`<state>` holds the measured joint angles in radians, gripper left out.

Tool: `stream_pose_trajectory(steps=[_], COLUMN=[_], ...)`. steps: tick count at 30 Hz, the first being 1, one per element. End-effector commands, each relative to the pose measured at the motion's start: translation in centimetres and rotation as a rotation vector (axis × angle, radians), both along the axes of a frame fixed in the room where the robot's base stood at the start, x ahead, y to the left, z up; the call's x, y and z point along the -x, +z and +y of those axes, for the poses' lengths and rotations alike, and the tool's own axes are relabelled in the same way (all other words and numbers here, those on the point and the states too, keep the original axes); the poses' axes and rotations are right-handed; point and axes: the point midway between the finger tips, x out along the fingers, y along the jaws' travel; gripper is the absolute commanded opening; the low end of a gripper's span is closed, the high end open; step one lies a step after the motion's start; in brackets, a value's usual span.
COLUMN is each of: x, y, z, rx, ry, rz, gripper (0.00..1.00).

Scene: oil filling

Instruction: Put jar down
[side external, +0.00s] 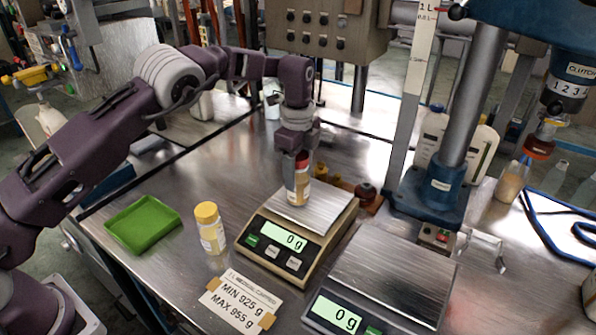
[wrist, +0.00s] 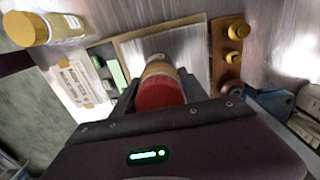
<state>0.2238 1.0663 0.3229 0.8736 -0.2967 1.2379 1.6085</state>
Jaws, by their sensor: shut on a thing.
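A jar with a red lid and pale label (side external: 298,186) is upright at the far scale's plate. My gripper (side external: 297,158) is shut on it near its lid. In the wrist view the red lid (wrist: 160,93) sits between my fingers. The far scale (side external: 322,217) reads 0 g; I cannot tell whether the jar's base touches its metal plate. A second jar with a yellow lid (side external: 209,228) stands on the table left of that scale; it also shows in the wrist view (wrist: 45,28).
A second scale (side external: 395,275), also reading 0 g, stands at the front right with an empty plate. A green tray (side external: 143,222) is at the left. A weight-limit card (side external: 240,300) lies in front.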

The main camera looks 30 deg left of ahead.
Motion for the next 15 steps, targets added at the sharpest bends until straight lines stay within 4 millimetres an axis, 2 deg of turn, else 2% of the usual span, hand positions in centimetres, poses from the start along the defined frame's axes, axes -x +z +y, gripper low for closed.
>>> stream_pose_trajectory(steps=[2,3,5,6,15], x=[-0.01,-0.01,-0.01,-0.01,-0.02], y=[-0.19,-0.2,-0.19,-0.18,-0.04], z=[0.01,0.02,0.02,0.02,0.02], rx=[0.0,0.0,0.0,0.0,0.0], ry=[0.001,0.001,0.001,0.001,0.001], rz=[0.0,0.0,0.0,0.0,-0.001], gripper=[0.04,0.57,0.69,0.73,0.73])
